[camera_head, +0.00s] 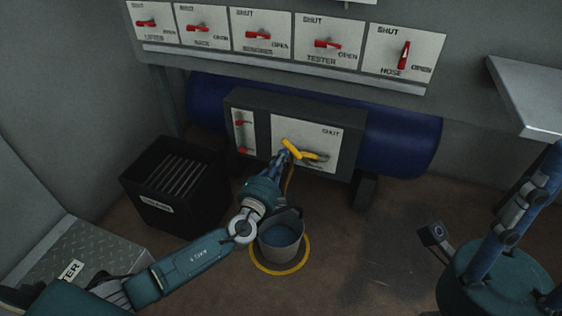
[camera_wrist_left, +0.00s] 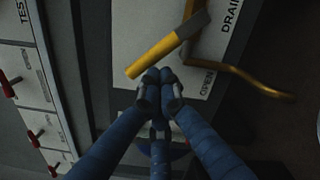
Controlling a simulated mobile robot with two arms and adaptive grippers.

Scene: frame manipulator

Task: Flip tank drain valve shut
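The tank drain valve has a yellow lever (camera_head: 291,148) on a white panel (camera_head: 325,135) marked SHUT, on the front of the blue tank (camera_head: 405,140). In the left wrist view the lever (camera_wrist_left: 152,57) slants across, and the panel (camera_wrist_left: 208,75) reads DRAIN and OPEN. My left gripper (camera_head: 286,156) is at the lever; in the left wrist view its fingertips (camera_wrist_left: 160,80) are bunched together just beside the lever's free end. I cannot tell whether they touch it.
A brass pipe (camera_wrist_left: 250,80) curves out beside the lever. A bucket (camera_head: 281,240) stands on a yellow floor ring (camera_head: 279,274) below. A black bin (camera_head: 148,212) is at left. Red-handled valves (camera_head: 264,35) line the wall above. A grey shelf (camera_head: 535,90) juts in at right.

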